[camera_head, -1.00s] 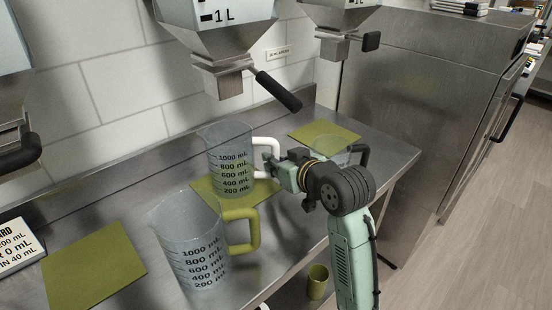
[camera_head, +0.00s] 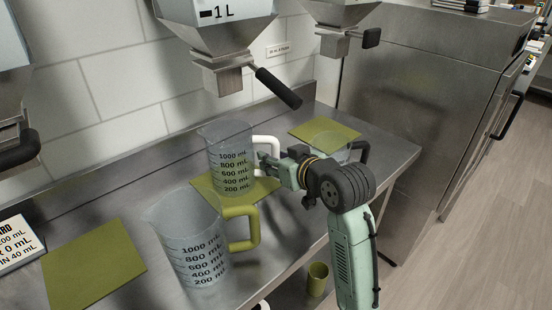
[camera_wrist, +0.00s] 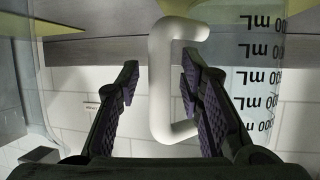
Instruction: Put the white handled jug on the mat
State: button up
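The clear jug with the white handle (camera_head: 228,160) stands upright, its base over the green mat (camera_head: 205,187) under the middle depositor spout. Its white handle (camera_head: 268,142) points right, toward my gripper (camera_head: 264,168). In the wrist view the white handle (camera_wrist: 160,80) lies between the two dark fingers of my gripper (camera_wrist: 160,80), with a visible gap on each side. The fingers are open. The jug's body (camera_wrist: 255,80) is on the right there, its markings upside down. Whether its base rests flat on the mat is hard to tell in the head view.
A jug with a green handle (camera_head: 190,245) stands in front, partly hiding the mat. A dark-handled jug (camera_head: 330,145) stands behind my wrist near another green mat (camera_head: 322,131). A bare mat (camera_head: 92,265) lies left. Depositor levers (camera_head: 278,88) hang above.

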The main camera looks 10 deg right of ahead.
jog(key=b+v, duration=0.3)
jog(key=v, duration=0.9)
